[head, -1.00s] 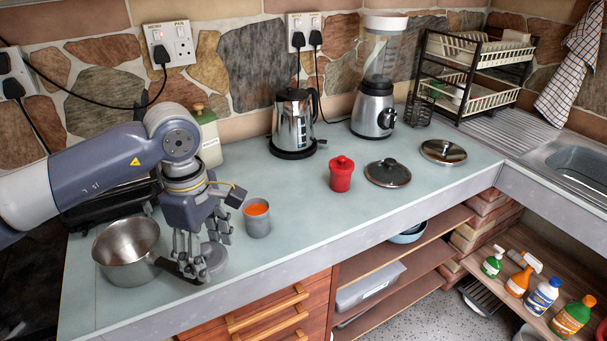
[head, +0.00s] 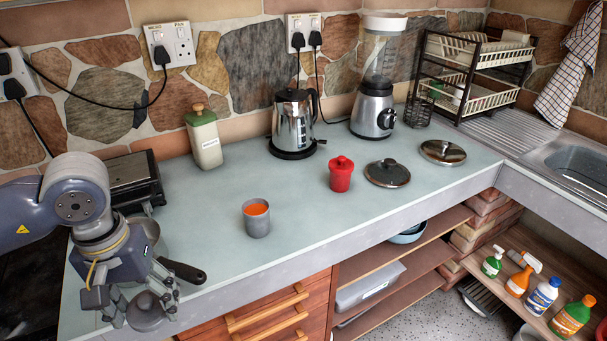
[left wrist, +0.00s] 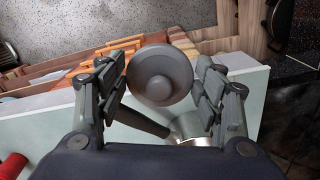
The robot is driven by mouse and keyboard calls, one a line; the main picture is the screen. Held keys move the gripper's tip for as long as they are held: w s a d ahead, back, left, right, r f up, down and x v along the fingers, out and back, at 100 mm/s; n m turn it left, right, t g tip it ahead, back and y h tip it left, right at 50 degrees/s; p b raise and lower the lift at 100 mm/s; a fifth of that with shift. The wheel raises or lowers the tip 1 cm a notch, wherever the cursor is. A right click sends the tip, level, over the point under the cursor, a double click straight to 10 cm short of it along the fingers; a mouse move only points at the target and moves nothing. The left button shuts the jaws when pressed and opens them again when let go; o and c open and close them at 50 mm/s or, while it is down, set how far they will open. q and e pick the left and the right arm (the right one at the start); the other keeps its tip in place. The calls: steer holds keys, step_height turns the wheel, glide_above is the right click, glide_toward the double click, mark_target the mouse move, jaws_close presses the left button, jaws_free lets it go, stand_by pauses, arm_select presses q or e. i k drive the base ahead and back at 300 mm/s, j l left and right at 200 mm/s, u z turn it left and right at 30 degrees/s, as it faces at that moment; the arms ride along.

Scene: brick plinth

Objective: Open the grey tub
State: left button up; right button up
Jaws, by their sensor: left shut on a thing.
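The grey tub (head: 258,226) stands upright on the counter with its top uncovered, and orange contents show inside. My left gripper (head: 146,303) is left of the tub, at the counter's front edge. It is shut on a round grey lid with a knob (head: 147,313). In the left wrist view the lid (left wrist: 160,76) sits between the two fingers of my left gripper (left wrist: 160,82), apart from the tub. My right gripper is not in view.
A steel saucepan (head: 147,228) with a dark handle is behind my left gripper. A red lidded pot (head: 341,176), a pan lid (head: 387,173) and a kettle (head: 293,120) stand to the right. The counter around the tub is clear.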

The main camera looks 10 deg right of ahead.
mark_target(256, 211)
steer(key=i+l+z, duration=0.2)
steer(key=z, duration=0.15)
steer(key=i+l+z, duration=0.1)
steer(key=i+z, duration=0.6)
steer(key=i, duration=0.1)
